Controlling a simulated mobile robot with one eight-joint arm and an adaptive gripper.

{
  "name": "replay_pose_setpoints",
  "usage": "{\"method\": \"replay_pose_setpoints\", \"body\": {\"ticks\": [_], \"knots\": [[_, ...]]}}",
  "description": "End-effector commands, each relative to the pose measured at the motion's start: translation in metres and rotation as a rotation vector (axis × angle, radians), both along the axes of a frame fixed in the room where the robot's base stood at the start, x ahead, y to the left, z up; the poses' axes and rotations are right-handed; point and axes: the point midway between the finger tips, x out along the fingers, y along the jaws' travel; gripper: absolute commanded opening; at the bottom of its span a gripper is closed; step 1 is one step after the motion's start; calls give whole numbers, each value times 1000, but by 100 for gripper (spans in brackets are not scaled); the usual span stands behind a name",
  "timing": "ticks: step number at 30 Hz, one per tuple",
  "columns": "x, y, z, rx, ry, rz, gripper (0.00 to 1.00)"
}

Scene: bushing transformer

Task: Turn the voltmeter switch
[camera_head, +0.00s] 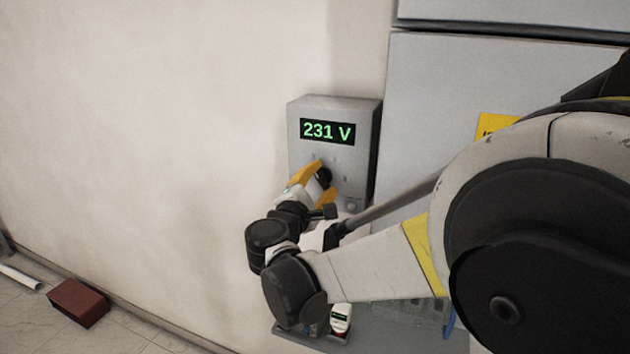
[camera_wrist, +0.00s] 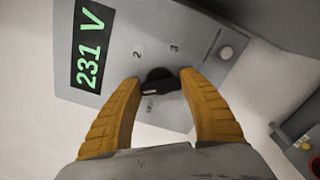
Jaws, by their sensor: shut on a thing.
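The voltmeter (camera_head: 363,119) is a grey box on the wall, with a green display (camera_head: 327,131) reading 231 V. Its black rotary switch (camera_head: 324,177) sits below the display, partly hidden by my gripper (camera_head: 322,184). In the wrist view the switch (camera_wrist: 160,83) has a pale pointer mark and lies between the two orange fingers of my gripper (camera_wrist: 160,82). The fingers are shut on the switch from both sides. The markings 2 and 3 show on the panel (camera_wrist: 200,50) near the switch; the other marking is too unclear to read.
A large grey cabinet (camera_head: 430,90) stands right of the voltmeter. A shelf (camera_head: 365,335) below holds a small white device (camera_head: 340,318). A red-brown block (camera_head: 78,302) lies on the floor at the left. The wall (camera_head: 150,130) left of the voltmeter is bare.

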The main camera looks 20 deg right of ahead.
Motion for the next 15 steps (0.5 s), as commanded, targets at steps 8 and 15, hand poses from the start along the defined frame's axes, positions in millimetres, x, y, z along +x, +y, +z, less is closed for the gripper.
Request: {"method": "replay_pose_setpoints", "body": {"ticks": [8,15], "knots": [[0,0,0,22,-17,1,19],[0,0,0,22,-17,1,19]]}}
